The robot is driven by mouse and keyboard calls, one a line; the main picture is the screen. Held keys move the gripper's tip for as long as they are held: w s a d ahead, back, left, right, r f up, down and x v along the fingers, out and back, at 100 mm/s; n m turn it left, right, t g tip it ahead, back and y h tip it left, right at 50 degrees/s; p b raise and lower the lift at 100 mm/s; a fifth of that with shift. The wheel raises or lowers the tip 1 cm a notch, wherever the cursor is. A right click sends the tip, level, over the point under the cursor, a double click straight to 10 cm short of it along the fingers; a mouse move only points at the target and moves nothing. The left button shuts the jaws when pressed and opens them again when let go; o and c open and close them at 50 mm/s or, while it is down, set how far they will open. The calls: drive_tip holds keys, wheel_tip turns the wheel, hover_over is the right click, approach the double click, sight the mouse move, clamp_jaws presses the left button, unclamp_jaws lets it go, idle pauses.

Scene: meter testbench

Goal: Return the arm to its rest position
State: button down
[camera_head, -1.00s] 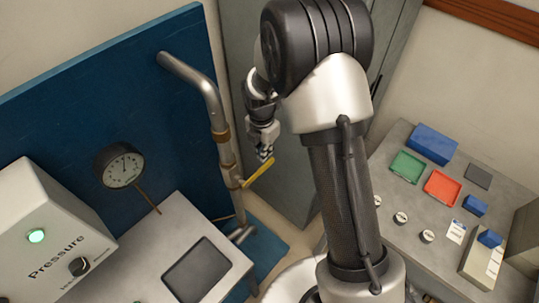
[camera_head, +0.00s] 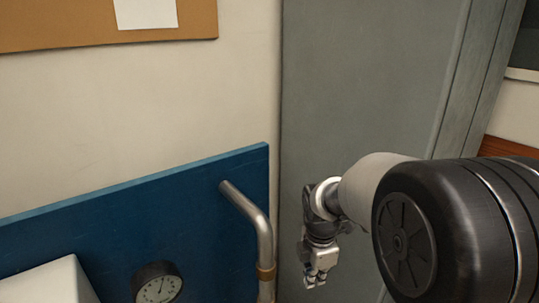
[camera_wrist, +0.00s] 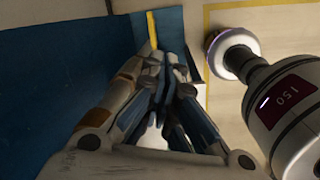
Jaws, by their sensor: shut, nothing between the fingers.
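My gripper (camera_head: 316,278) hangs fingers-down from my bent arm, low and right of centre in the head view. It is in front of the grey cabinet (camera_head: 350,90) and to the right of the metal pipe (camera_head: 262,235), apart from the pipe in the picture. In the wrist view my gripper (camera_wrist: 168,62) has its fingers together with nothing between them. A yellow strip (camera_wrist: 152,28), perhaps the valve lever, shows just beyond the fingertips. I cannot tell its distance from them.
A blue panel (camera_head: 150,215) with a round gauge (camera_head: 157,284) stands at the left. A white box (camera_head: 50,282) is at the lower left. A cork board (camera_head: 60,22) hangs above. The wall and cabinet front beside the gripper look clear.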

drive_tip(key=s+d+r+m+t+b, duration=0.2)
drive_tip(key=s+r+m+b, duration=0.3)
drive_tip(key=s+m, duration=0.6)
drive_tip(key=s+f+m+t+b, duration=0.1)
drive_tip(key=s+m+b, duration=0.3)
drive_tip(key=s+m, duration=0.6)
drive_tip(key=s+f, duration=0.1)
drive_tip(key=s, duration=0.2)
drive_tip(key=shift+s+d+f, duration=0.25)
drive_tip(key=shift+s+f, duration=0.05)
drive_tip(key=shift+s, duration=0.05)
drive_tip(key=shift+a, duration=0.1)
